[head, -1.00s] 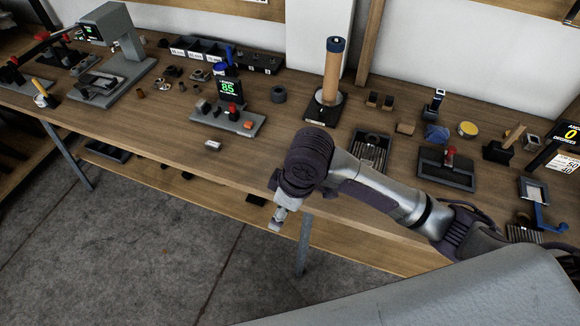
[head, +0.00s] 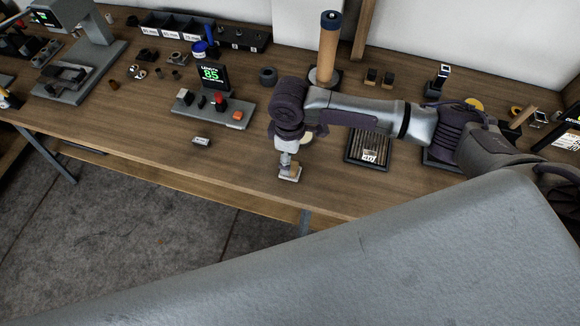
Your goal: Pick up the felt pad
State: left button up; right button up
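My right arm comes in from the right, and its gripper (head: 289,173) points down over the front part of the wooden bench. The fingertips are small and pale, close to the bench top; I cannot tell whether they touch it or hold anything. I cannot pick out the felt pad with certainty. A pale, rounded thing (head: 307,139) shows just behind the gripper, mostly hidden by my wrist; I cannot tell what it is. A small grey block with a light top (head: 202,141) lies on the bench left of the gripper. My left gripper is not in view.
A fixture with a green "85" display (head: 213,75) stands behind and left of the gripper. A tall brown cylinder (head: 328,48) stands at the back. A dark slotted tray (head: 369,147) lies right, under my forearm. The bench's front left is clear.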

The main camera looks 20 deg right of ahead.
notch_tip(320, 180, down, 3)
jog(key=shift+d+r+p, duration=0.1)
jog(key=shift+p, duration=0.55)
notch_tip(320, 180, down, 2)
jog(key=shift+f, duration=0.25)
jog(key=c, duration=0.7)
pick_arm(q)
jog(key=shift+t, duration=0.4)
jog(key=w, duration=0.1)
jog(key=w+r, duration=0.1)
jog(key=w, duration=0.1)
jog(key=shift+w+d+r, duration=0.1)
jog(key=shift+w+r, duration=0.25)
pick_arm(e)
jog(key=c, duration=0.5)
